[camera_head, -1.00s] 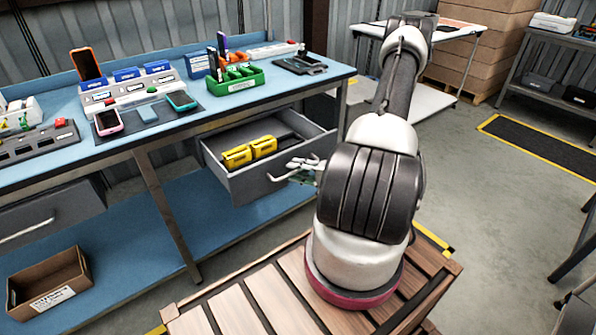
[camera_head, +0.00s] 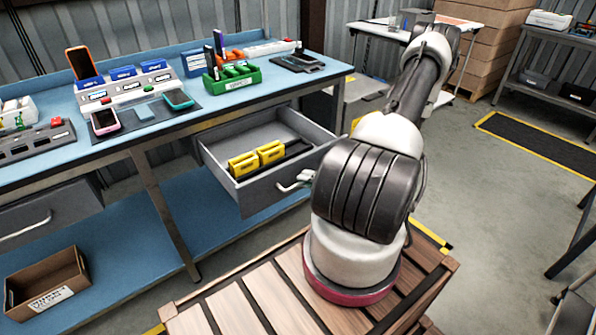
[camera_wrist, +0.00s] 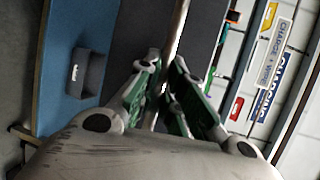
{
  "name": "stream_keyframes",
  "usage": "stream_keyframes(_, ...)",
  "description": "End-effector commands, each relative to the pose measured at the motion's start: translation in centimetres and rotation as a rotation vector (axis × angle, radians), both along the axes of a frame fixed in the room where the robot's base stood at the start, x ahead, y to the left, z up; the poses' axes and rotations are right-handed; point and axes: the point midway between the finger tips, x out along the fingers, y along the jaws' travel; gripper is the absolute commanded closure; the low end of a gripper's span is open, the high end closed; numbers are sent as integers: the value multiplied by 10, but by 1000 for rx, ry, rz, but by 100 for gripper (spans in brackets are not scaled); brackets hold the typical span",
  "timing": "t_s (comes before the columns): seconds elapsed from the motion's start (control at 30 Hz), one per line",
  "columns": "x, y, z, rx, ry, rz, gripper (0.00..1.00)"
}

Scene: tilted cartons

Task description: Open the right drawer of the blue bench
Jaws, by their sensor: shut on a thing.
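The right drawer (camera_head: 262,195) of the blue bench (camera_head: 215,112) is pulled part way out, with yellow items (camera_head: 257,158) inside. Its pale handle (camera_head: 290,183) is on the front; the right end is hidden behind my arm. My gripper is hidden in the head view. In the wrist view my gripper (camera_wrist: 168,68) has its green-padded fingers close together around a thin bar (camera_wrist: 180,25), which appears to be the drawer handle. The exact contact is hard to see.
Phones, a green tray (camera_head: 234,77) and labelled holders stand on the bench top. A closed left drawer (camera_head: 45,208) and a brown carton (camera_head: 48,285) on the lower shelf are at left. The floor at right is clear around a black mat (camera_head: 540,140).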

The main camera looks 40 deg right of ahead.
Motion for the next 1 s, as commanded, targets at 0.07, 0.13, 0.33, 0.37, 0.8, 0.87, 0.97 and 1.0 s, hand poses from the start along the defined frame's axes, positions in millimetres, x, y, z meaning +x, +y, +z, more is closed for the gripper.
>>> stream_keyframes(0.07, -15, -3, -1, -1, 3, -9, 100)
stream_keyframes(0.13, -25, -3, -1, -3, 0, -8, 100)
stream_keyframes(0.33, -32, -2, -1, -5, 1, -4, 100)
stream_keyframes(0.37, -32, -2, -1, -4, 1, -3, 100)
stream_keyframes(0.8, -31, -2, 0, -2, -1, -3, 68)
stream_keyframes(0.87, -31, -1, 0, -2, -1, -3, 68)
stream_keyframes(0.97, -31, -1, 1, -3, -1, -1, 68)
stream_keyframes(1.0, -31, -2, 3, -3, -1, -1, 68)
